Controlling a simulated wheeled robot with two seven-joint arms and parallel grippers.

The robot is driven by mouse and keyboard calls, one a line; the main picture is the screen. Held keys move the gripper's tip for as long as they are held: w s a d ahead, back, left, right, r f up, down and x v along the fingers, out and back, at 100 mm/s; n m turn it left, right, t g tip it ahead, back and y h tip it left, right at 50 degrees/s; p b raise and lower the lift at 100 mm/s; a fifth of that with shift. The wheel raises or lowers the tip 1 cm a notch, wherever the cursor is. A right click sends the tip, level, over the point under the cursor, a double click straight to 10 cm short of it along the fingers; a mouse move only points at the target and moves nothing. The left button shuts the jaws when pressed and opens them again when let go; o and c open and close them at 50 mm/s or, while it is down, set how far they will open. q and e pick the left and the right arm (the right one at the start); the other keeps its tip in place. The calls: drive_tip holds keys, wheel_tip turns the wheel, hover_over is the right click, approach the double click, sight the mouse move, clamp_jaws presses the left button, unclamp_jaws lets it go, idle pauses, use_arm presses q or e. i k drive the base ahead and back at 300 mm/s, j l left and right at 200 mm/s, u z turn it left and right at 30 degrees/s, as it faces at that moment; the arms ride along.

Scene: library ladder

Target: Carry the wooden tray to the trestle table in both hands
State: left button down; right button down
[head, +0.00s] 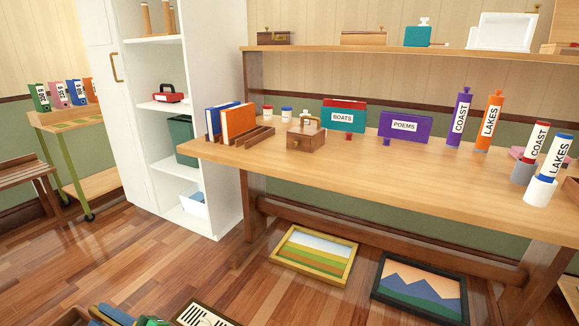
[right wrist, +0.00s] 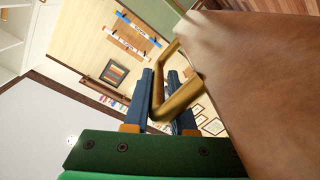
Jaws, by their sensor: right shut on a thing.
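The wooden tray (head: 72,318) shows only as a brown edge at the bottom left of the head view; the rest is cut off. In the right wrist view its wooden side (right wrist: 260,85) fills the right, with a brass handle (right wrist: 182,97). My right gripper (right wrist: 160,80), with blue fingers and a green body, is shut on this handle. It also shows in the head view (head: 112,314), partly cut off at the bottom edge. My left gripper is not in view. The trestle table (head: 345,173) stands ahead to the right, apart from the tray.
Books (head: 238,122), a small wooden box (head: 306,137), a boats box (head: 343,117), a poems box (head: 404,126) and labelled tubes stand on the table. Framed pictures (head: 314,257) lie beneath it. A floor grille (head: 203,314) is in front. A white cabinet (head: 125,110) and trolley (head: 72,118) stand left.

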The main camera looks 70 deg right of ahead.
sight(421, 175)
drive_tip(key=z, duration=2.1)
drive_tip(key=j, duration=0.1)
